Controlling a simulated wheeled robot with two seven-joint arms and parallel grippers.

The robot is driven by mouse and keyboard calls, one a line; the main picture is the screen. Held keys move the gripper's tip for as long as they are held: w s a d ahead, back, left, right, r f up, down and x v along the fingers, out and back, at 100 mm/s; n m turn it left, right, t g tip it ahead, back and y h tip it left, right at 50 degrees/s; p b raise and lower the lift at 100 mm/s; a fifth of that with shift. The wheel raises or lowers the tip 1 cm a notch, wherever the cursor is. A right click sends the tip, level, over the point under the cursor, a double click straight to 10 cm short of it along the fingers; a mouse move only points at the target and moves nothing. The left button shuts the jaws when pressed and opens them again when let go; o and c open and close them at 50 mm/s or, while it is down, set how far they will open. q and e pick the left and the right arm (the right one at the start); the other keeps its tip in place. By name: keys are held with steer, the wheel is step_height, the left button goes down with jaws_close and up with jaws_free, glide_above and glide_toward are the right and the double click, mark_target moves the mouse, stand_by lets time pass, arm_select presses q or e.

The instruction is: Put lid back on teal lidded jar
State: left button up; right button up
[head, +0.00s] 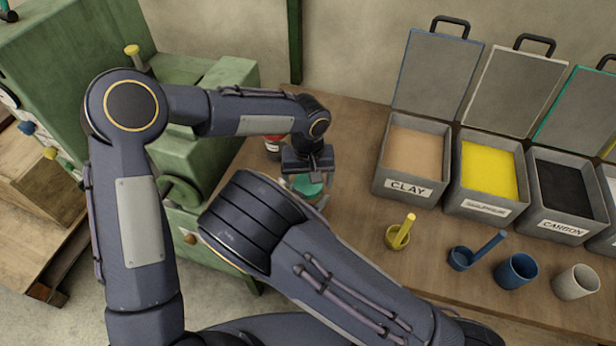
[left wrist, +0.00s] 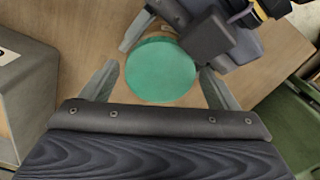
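A round teal lid (head: 307,188) lies at the table's left part, under my left gripper (head: 305,184). In the left wrist view the lid (left wrist: 160,70) fills the space between my left fingers (left wrist: 158,75), which stand apart on either side with narrow gaps. In the head view my right gripper is hidden behind my arm.
A red-labelled container (head: 272,146) stands behind my left gripper. Open bins of clay (head: 405,185), yellow powder (head: 483,207) and carbon (head: 560,226) line the right. A green machine (head: 190,150) borders the left.

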arm_select(q)
steer(key=c, duration=0.9)
steer(key=m, duration=1.7)
steer(key=o, duration=1)
steer(key=shift+o, duration=0.3)
steer(key=shift+s, duration=0.1)
steer(key=shift+s, duration=0.15)
